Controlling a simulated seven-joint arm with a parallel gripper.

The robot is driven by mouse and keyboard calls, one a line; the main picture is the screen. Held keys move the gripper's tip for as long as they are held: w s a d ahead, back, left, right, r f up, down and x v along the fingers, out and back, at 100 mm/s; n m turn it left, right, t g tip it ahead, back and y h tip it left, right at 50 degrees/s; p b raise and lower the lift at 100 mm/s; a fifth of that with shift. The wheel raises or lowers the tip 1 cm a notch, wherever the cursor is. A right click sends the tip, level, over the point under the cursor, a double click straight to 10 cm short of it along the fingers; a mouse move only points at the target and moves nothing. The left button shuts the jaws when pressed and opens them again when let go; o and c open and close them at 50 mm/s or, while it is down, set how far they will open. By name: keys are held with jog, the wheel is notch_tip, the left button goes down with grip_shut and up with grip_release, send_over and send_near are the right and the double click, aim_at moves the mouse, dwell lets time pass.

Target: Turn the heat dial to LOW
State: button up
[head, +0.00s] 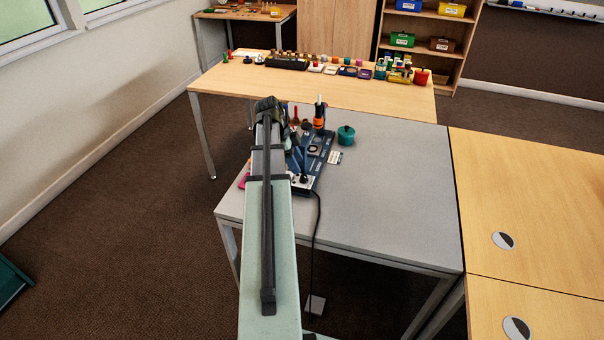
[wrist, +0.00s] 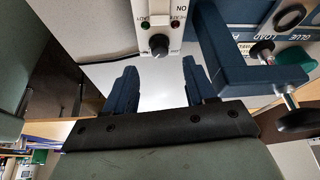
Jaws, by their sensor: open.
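The heat dial (wrist: 160,46) is a small black knob on the front of a white control box (wrist: 150,15) in the wrist view. Its pointer and the LOW marking are too small to read. In the head view the box (head: 304,187) is at the near end of a blue bench device (head: 318,163). My gripper (wrist: 158,66) is open and empty, its two blue fingers spread to either side below the dial in the wrist picture. The dial is beyond the fingertips, roughly between them, with no visible contact. My arm hides the gripper in the head view.
A blue bracket (wrist: 240,65) with a black knob stands close right of the fingers in the wrist view. A teal pot (head: 346,135) and a black cable (head: 316,230) are near the device. The grey table's right side (head: 400,190) is clear.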

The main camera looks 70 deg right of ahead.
aim_at(304, 176)
jog(key=shift+x, duration=2.95)
jog(key=shift+c, duration=0.3)
jog(key=c, duration=1)
jog(key=shift+o, duration=0.2)
